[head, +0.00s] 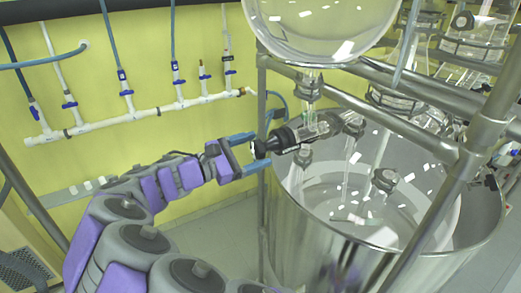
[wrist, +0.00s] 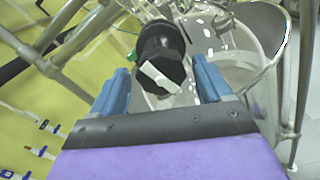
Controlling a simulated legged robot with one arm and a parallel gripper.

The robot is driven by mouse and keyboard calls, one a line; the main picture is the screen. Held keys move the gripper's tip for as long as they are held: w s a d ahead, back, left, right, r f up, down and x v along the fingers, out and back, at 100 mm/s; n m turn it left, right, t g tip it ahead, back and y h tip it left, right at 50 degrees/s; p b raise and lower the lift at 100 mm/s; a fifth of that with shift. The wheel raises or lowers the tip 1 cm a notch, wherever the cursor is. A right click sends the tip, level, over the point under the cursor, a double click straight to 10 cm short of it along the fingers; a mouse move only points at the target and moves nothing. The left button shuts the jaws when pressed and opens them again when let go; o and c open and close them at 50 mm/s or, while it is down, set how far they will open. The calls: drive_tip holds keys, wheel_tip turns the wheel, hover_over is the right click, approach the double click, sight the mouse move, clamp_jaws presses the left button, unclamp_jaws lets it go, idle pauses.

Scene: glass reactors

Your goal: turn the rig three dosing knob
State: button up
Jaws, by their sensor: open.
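A black dosing knob (head: 261,148) sits at the left end of a dark valve body (head: 285,138) on the glass reactor, below the round glass vessel. I cannot read a rig number on it. My gripper (head: 250,153) is open, its blue fingers on the upper and lower sides of the knob's end in the head view. In the wrist view the knob (wrist: 162,55) shows as a black faceted cap with a white mark, between and just beyond my gripper's two blue fingers (wrist: 162,88). I cannot tell whether the fingers touch it.
A large steel vessel (head: 300,225) with glassware stands under the valve. Metal frame tubes (head: 425,95) run close on the right. A round glass flask (head: 320,30) hangs above. White pipes with blue valves (head: 150,115) line the yellow wall at left.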

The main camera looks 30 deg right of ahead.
drive_tip(key=a+b, duration=0.2)
drive_tip(key=a, duration=1.2)
drive_tip(key=shift+s+a, duration=0.25)
drive_tip(key=shift+a, duration=0.05)
drive_tip(key=shift+f, duration=0.1)
idle(6.2)
